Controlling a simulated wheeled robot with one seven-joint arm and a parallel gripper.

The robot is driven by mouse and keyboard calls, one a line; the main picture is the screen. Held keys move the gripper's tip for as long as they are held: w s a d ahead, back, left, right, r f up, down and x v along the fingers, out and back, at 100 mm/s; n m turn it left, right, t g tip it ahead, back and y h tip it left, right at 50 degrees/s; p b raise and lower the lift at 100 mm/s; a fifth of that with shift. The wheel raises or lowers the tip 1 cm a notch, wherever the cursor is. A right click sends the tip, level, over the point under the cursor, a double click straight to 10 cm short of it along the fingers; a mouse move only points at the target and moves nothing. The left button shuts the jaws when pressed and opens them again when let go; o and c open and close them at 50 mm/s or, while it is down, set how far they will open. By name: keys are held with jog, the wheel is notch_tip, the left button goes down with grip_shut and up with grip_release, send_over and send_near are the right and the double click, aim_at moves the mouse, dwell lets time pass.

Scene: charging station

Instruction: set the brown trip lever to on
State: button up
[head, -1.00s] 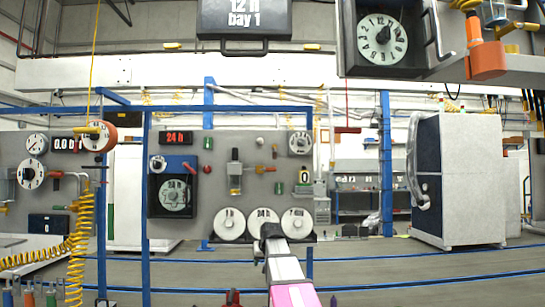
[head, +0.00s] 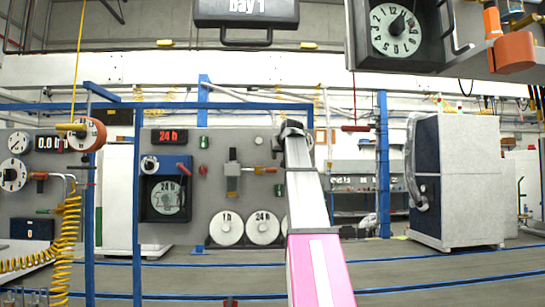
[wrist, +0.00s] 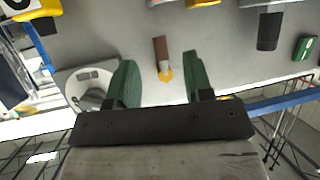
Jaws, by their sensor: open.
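The brown trip lever (wrist: 161,50) shows in the wrist view on the grey panel. Its brown handle points toward the top of the picture from a yellow pivot (wrist: 165,74). My gripper (wrist: 159,59) is open, with one green finger on each side of the lever in the picture. Clear gaps show on both sides, and I cannot tell how far the fingers are from the panel. In the head view my gripper (head: 292,130) is in front of the panel, right of the orange-handled valve. My arm covers the panel there, and I cannot make out the brown lever.
A white round dial (wrist: 88,84) is beside the left finger in the wrist view. A dark knob (wrist: 268,31) and a green block (wrist: 305,47) are at upper right. In the head view, white discs (head: 263,227) stand low on the panel and a grey cabinet (head: 468,175) stands right.

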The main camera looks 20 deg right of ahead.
jog(key=w, duration=0.3)
jog(key=w+d, duration=0.1)
jog(key=w, duration=0.5)
jog(key=shift+w+d+f, duration=0.15)
jog(key=shift+w+f, duration=0.05)
jog(key=shift+w, duration=0.1)
grip_shut()
